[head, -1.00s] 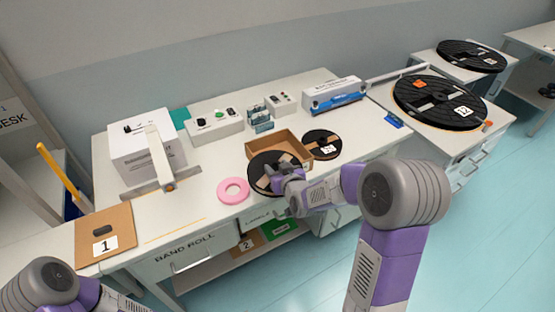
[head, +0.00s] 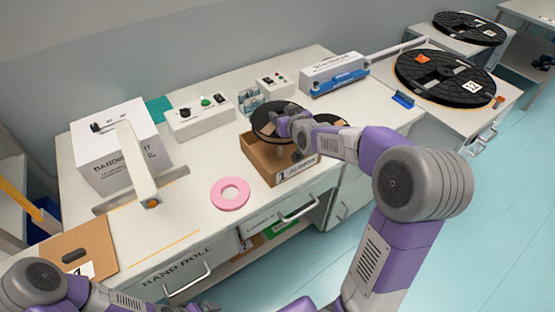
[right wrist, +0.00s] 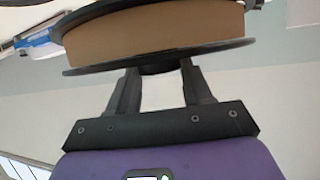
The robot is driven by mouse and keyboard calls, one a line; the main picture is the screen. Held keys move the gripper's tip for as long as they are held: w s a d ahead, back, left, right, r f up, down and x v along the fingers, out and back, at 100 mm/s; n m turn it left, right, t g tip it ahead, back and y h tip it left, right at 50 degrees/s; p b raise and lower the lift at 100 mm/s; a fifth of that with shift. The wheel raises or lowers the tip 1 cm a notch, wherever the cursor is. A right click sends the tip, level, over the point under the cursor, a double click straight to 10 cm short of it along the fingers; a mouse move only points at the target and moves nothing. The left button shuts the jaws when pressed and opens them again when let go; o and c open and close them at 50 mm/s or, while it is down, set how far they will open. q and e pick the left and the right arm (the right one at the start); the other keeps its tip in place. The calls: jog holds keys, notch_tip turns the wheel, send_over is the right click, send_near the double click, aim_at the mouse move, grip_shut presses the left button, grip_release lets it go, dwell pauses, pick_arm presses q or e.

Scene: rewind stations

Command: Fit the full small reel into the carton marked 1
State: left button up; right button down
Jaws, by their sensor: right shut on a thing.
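My right gripper (head: 291,124) is shut on a small reel (head: 262,117) with black flanges. It holds the reel tilted above the back part of an open brown carton (head: 263,157). In the right wrist view the fingers grip the reel's hub beneath the lower flange, and thick tan winding (right wrist: 150,28) fills the space between the flanges. A second small reel (head: 331,119) lies behind my right gripper, partly hidden. My left arm shows at lower left; its gripper is out of view.
A pink ring (head: 230,193) lies left of the carton. A white box (head: 105,160), control boxes (head: 196,120) and a blue-white box (head: 335,74) stand farther back. A brown board (head: 85,246) with a slot and label lies front left. Large reels (head: 445,78) lie at right.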

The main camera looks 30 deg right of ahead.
jog(key=shift+f, duration=0.4)
jog(key=b, duration=0.4)
send_over(282, 159)
notch_tip(282, 159, down, 10)
jog(key=shift+w+r, duration=0.1)
jog(key=shift+f+b, duration=0.6)
jog(key=shift+b, duration=0.1)
jog(key=shift+c, duration=2.4)
grip_release()
